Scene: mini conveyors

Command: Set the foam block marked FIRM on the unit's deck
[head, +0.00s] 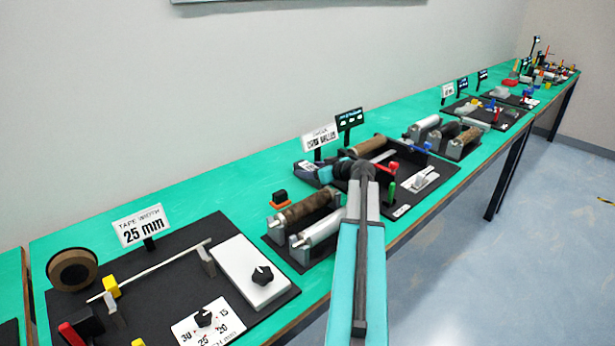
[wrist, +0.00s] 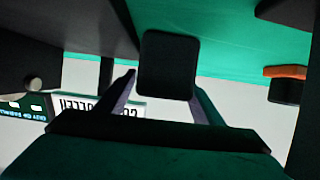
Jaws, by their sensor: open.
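My gripper (head: 318,172) is over the bench behind the middle roller unit, with its fingers apart. In the wrist view my gripper (wrist: 164,88) has a dark block with rounded corners (wrist: 167,60) in line with the gap between its fingertips. I cannot tell whether they touch it. Another dark block (head: 280,195) on an orange base (head: 281,204) stands on the bench left of my gripper; its orange base (wrist: 285,71) also shows in the wrist view. I cannot read FIRM on either block. The unit's black deck (head: 284,252) carries a brown roller (head: 306,208) and a silver roller (head: 318,231).
A white sign (head: 320,138) and a black sign (head: 349,119) stand close behind my gripper. Red (head: 393,167) and green (head: 391,190) levers rise to its right. A tape-width station (head: 150,268) is at left. The teal bench strip along the wall is largely bare.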

